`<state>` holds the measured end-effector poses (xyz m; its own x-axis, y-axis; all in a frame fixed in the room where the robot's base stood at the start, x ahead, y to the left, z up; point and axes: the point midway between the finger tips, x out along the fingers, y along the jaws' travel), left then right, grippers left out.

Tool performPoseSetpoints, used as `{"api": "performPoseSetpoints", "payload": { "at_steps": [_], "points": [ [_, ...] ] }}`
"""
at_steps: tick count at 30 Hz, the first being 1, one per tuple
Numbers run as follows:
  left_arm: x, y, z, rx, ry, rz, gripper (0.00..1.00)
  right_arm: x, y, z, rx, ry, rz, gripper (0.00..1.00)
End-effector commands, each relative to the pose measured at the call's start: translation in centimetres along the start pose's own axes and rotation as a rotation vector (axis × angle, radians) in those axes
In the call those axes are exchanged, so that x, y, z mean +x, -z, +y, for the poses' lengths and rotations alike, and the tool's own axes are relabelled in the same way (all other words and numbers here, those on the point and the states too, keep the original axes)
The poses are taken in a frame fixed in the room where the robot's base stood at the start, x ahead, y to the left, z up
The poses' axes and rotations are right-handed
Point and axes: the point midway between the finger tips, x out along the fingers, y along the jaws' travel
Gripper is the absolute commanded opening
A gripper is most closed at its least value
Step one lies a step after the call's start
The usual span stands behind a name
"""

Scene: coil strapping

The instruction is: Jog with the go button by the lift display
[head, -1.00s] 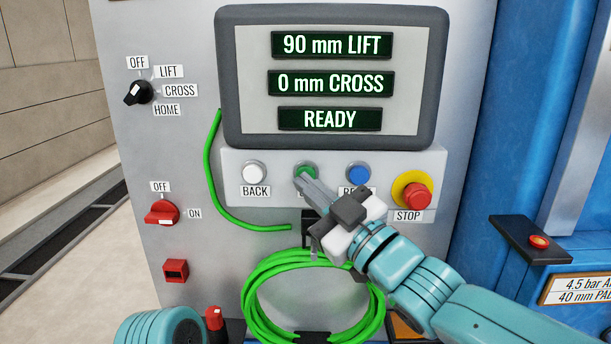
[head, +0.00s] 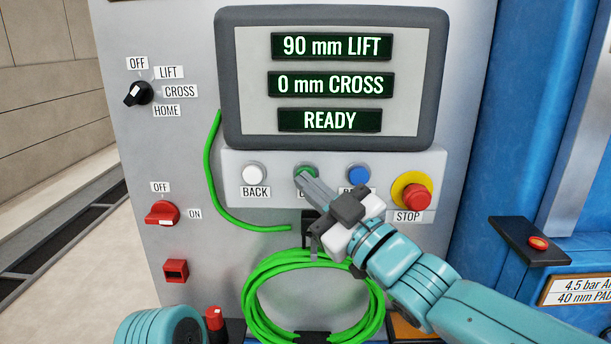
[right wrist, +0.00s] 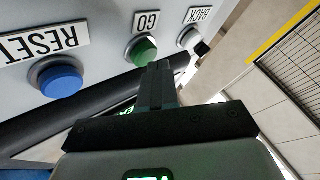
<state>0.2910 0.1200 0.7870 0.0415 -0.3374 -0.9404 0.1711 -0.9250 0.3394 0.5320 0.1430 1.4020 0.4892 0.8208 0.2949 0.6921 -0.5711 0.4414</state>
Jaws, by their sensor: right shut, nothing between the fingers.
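The green go button (head: 306,171) sits in the button row below the lift display (head: 333,46). The display reads 90 mm LIFT, 0 mm CROSS and READY. My right gripper (head: 303,183) is shut and empty, with its fingertips just in front of the lower part of the green button. Its fingers partly cover the label below. In the right wrist view the green button (right wrist: 143,50) and its GO label (right wrist: 146,22) show upside down, just beyond the fingertips. I cannot tell whether the tips touch it. My left gripper is not in view.
The white BACK button (head: 254,172) is left of go; the blue RESET button (head: 358,174) and red STOP button (head: 416,196) are to its right. A black selector knob (head: 139,93) and red switch (head: 162,213) are at left. A green coil (head: 258,317) hangs below.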

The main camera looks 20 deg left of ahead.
Motion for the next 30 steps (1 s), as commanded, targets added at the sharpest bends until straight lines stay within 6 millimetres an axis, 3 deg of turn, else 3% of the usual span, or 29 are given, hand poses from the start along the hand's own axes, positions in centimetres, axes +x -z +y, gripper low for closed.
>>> {"api": "performPoseSetpoints", "payload": {
  "at_steps": [30],
  "points": [
    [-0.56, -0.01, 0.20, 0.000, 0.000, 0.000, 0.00, 0.68, -0.45, 0.53, 0.000, 0.000, 0.000, 0.00]
  ]
}}
